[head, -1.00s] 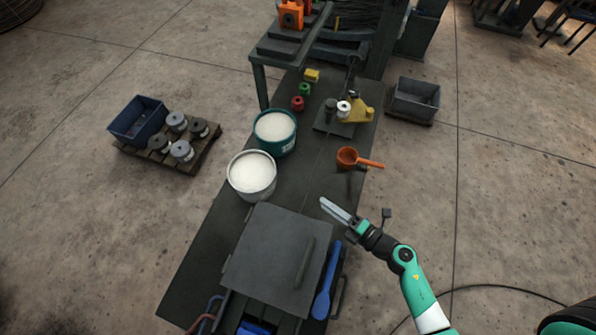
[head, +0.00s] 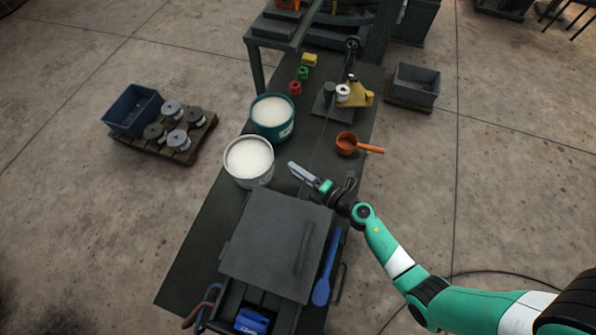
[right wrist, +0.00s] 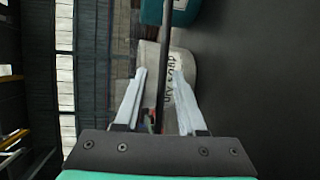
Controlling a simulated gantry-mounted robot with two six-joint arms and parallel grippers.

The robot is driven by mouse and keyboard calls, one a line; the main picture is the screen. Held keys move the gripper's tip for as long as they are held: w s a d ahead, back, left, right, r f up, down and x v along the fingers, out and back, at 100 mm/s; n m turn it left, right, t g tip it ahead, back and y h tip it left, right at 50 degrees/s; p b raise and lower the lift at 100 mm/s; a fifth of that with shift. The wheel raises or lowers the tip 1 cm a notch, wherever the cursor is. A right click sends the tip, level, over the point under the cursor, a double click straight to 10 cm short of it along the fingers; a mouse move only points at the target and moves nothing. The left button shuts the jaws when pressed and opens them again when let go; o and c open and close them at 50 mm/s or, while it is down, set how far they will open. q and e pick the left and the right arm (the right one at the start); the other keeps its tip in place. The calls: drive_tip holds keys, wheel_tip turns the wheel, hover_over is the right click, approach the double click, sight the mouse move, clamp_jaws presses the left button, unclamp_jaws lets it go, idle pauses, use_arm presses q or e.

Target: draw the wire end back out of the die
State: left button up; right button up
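My right gripper (head: 303,174) is over the bench, just right of the white bucket (head: 248,161). In the right wrist view its two pale fingers (right wrist: 158,72) stand apart. A dark narrow bar or strand (right wrist: 159,50) runs lengthwise between them in the picture; I cannot tell whether it is the wire or how near it is. A yellow fixture (head: 360,96) with a white spool (head: 343,93) stands on a plate at the far right of the bench. I cannot make out the die or the wire end for certain. My left gripper is not in view.
A teal bucket (head: 288,131) stands behind the white one. Red (head: 295,88), green (head: 303,73) and yellow (head: 309,60) items line the far left.

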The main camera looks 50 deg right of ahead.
drive_tip(key=shift+c, duration=0.2)
clamp_jaws()
idle(1.1)
